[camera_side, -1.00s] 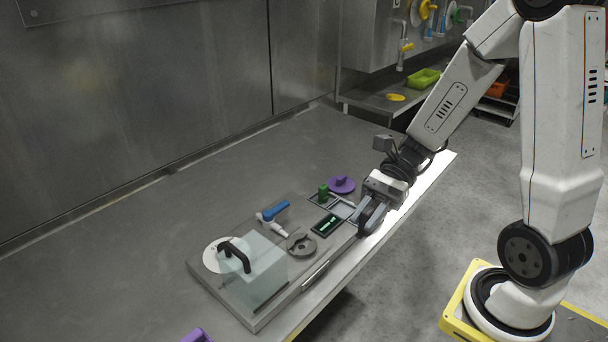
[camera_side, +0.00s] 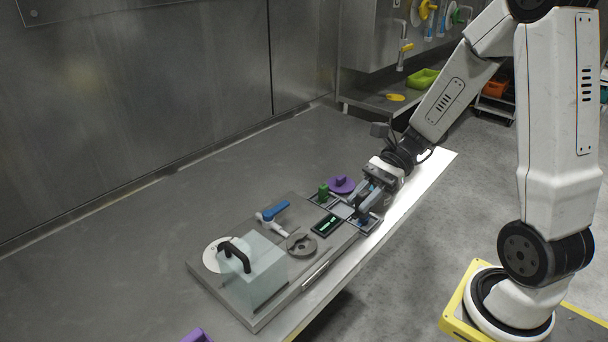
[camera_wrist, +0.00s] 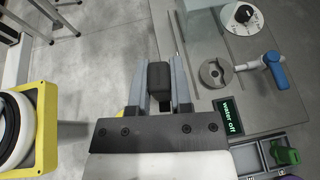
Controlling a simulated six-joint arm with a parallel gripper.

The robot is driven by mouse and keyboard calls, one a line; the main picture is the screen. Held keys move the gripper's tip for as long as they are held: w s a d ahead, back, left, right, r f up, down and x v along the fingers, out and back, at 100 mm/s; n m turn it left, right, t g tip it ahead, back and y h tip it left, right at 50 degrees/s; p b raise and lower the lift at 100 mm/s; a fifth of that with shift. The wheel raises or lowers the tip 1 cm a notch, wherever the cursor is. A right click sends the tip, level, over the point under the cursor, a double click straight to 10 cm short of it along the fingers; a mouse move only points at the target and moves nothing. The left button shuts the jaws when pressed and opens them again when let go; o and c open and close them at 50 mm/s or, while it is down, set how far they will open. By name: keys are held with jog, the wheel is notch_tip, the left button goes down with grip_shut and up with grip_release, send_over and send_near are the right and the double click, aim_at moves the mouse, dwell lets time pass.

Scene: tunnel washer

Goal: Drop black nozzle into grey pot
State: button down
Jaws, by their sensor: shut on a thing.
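The black nozzle (camera_wrist: 159,82) is a dark block held between the two fingers of my gripper (camera_wrist: 160,88) in the wrist view. In the side view my gripper (camera_side: 367,208) is over the right end of the steel panel, by the small compartments; the nozzle is hard to make out there. A grey round piece with a notched centre (camera_side: 300,245) sits on the panel, also in the wrist view (camera_wrist: 215,73). I cannot tell whether it is the grey pot. My gripper is apart from it.
The panel also bears a dark display (camera_side: 326,225) reading "water off", a blue-handled valve (camera_side: 275,210), a clear box with black handle (camera_side: 252,272) and a green block (camera_side: 323,191). A purple knobbed disc (camera_side: 341,184) lies behind. The table's left is clear.

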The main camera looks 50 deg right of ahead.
jog(key=w+d+m+t+h, duration=0.2)
jog(key=w+d+m+t, duration=0.1)
jog(key=d, duration=0.9)
jog(key=w+d+m+t+h, duration=0.1)
jog(key=w+d+m+t, duration=0.3)
jog(key=d, duration=0.8)
jog(key=shift+w+r+m+t+h, duration=0.3)
jog(key=shift+w+r+t+h, duration=0.1)
jog(key=shift+w+t, duration=0.15)
jog(key=shift+a+f, duration=0.1)
jog(key=shift+f, duration=0.05)
jog(key=shift+f, duration=2.9)
jog(key=shift+c, duration=2.2)
grip_release()
